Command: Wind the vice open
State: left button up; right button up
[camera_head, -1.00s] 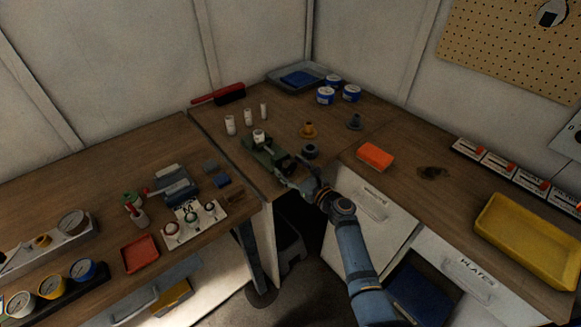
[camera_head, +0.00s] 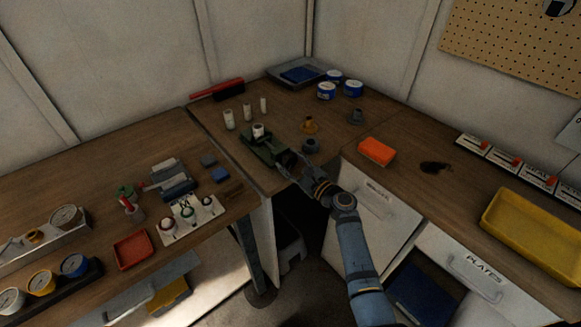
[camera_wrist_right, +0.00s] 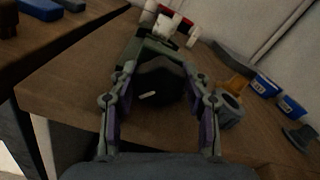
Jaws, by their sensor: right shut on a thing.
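The green vice (camera_head: 259,148) sits at the front edge of the corner bench, with a pale cylindrical piece (camera_head: 258,130) standing upright at its jaws. How wide its jaws stand apart is too small to tell. In the right wrist view the vice body (camera_wrist_right: 150,48) runs away from me behind a dark round knob (camera_wrist_right: 160,88) with a short white mark on its face. My right gripper (camera_head: 289,167) reaches in from the front, and its two fingers are shut on the knob from either side. My left gripper is not in view.
A dark grey ring-like part (camera_head: 310,145) stands close to the right of the gripper, and it also shows in the wrist view (camera_wrist_right: 230,108). An orange block (camera_head: 376,151) lies further right. Several white cylinders (camera_head: 229,119) stand behind the vice. Drawers (camera_head: 375,212) lie below the bench.

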jog(key=o, duration=1.2)
jog(key=shift+c, duration=0.2)
jog(key=v, duration=1.2)
